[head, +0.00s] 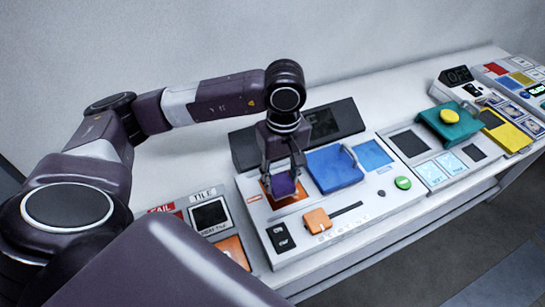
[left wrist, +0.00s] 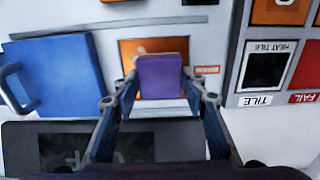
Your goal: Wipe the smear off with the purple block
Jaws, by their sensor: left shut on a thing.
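The purple block (head: 284,185) is between the fingers of my left gripper (head: 283,176), which is shut on it. The block also shows in the left wrist view (left wrist: 161,77). It is over an orange square (head: 293,203) set in the white console, which also shows in the left wrist view (left wrist: 127,48). I cannot tell whether the block touches it. A small pale tan patch (left wrist: 138,51), perhaps the smear, shows at the block's upper-left edge in the left wrist view. The block hides much of the orange square. My right gripper is not in view.
A blue lid with a handle (head: 333,169) is right of the orange square. A dark box (head: 245,152) stands behind. An orange slider (head: 317,220) and black switch (head: 281,237) are in front. A tile panel (head: 210,214) is left. A green block with a yellow knob (head: 448,127) is farther right.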

